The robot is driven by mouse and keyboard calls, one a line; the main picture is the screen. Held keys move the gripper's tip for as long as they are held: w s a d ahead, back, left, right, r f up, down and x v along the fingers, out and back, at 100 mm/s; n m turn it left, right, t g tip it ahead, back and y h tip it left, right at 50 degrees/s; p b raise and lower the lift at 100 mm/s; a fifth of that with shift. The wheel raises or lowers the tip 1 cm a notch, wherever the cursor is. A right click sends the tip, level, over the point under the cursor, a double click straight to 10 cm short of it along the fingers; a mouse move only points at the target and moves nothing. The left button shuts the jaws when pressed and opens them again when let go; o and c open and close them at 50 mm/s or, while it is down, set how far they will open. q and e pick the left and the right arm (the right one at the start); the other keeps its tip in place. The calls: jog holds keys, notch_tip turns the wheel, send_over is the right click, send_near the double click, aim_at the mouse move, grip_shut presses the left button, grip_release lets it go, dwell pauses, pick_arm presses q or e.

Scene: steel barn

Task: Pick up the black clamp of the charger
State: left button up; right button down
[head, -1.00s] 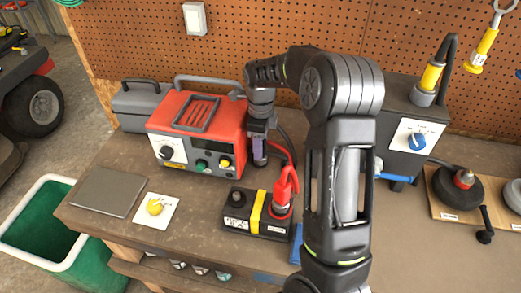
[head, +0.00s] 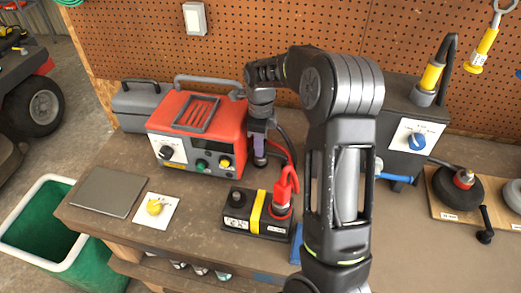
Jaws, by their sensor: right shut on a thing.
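The red charger (head: 215,123) stands at the back left of the workbench, with a grey handle, knobs and a dark display on its front. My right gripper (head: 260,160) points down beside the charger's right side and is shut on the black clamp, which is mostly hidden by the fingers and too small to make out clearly. A red clamp (head: 286,186) sits upright on the right post of a black battery (head: 240,222) with a yellow band. The battery's left post (head: 238,198) is bare. My left gripper is not in view.
A black box with a blue knob (head: 417,140) stands right of my arm. A grey plate (head: 107,191) and a yellow knob on a white card (head: 155,207) lie at the left. A green bin (head: 30,245) stands on the floor.

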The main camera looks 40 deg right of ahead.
jog(key=shift+r, duration=0.15)
notch_tip(320, 180, up, 10)
jog(key=shift+f+b, duration=0.1)
jog(key=shift+b, duration=0.85)
